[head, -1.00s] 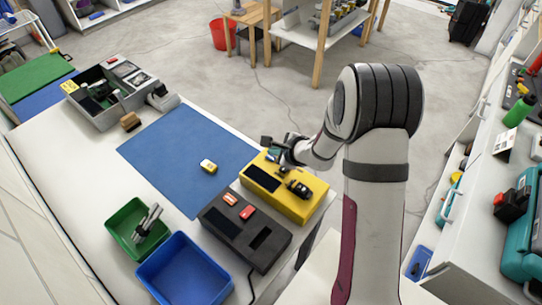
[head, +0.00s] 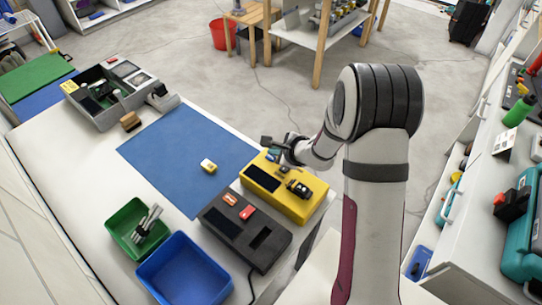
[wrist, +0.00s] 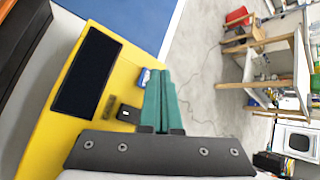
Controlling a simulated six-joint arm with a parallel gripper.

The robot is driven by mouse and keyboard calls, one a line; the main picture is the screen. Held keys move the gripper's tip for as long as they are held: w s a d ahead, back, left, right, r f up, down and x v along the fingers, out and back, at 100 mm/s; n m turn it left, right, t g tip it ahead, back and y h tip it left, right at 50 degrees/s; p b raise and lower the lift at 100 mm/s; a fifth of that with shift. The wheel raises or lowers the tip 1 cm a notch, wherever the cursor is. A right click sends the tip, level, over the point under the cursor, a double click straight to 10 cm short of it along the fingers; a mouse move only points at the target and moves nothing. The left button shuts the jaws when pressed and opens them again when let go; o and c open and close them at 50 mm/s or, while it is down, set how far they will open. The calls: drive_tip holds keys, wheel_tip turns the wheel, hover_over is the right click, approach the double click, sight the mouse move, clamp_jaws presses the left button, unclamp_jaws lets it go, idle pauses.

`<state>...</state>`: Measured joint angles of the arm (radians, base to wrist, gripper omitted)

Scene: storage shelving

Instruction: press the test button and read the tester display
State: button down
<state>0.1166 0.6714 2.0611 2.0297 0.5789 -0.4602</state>
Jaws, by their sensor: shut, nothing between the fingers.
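The yellow tester (head: 313,209) lies on the right end of the white bench. Its display (head: 262,178) is a dark panel with no readable figures; it also looks dark in the wrist view (wrist: 88,72). A black fitting (head: 299,189) sits on the tester's top. In the wrist view a small black square part (wrist: 128,113) and a blue and white piece (wrist: 144,77) lie beside my fingers. I cannot tell which part is the test button. My gripper (wrist: 160,78), with teal fingers, is shut and empty over the tester's far edge. Contact with the tester cannot be told.
A blue mat (head: 185,150) holds a small yellow and white item (head: 208,166). Green (head: 122,222) and blue (head: 180,285) bins are at front left. A grey box (head: 110,118) stands farther back.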

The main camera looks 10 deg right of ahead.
sight(274, 159)
drive_tip(key=shift+f, duration=0.4)
drive_tip(key=shift+f, duration=0.4)
idle(0.7)
drive_tip(key=shift+r, duration=0.8)
drive_tip(key=shift+r, duration=2.55)
